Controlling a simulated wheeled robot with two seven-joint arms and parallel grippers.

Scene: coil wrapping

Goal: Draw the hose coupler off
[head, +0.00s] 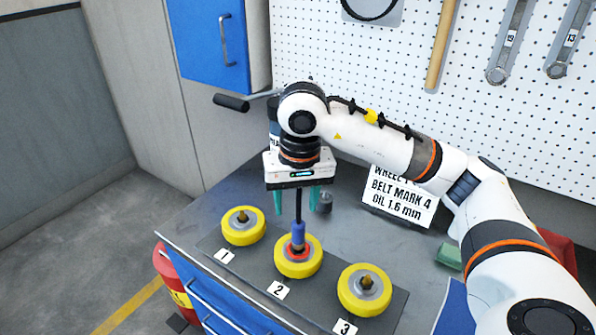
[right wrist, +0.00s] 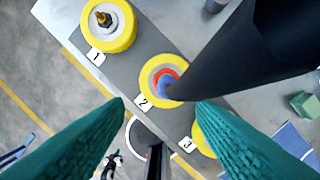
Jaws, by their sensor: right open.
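A blue hose coupler (head: 298,236) stands upright on the red-ringed hub of the yellow wheel (head: 314,262) marked 2. A black hose (head: 298,205) rises from it. My right gripper (head: 296,208) points down above the coupler, its teal fingers apart on either side of the hose in the head view. In the right wrist view the coupler (right wrist: 172,92) lies beyond the open fingertips (right wrist: 163,104), and the hose slants to the upper right; the fingers do not touch the coupler. My left gripper is not in view.
Yellow wheels stand at mark 1 (head: 232,235) and mark 3 (head: 352,300) on either side. A white sign (head: 398,200) and a small green block (head: 449,256) are at the right. A dark cylinder (head: 325,203) stands behind the wheels.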

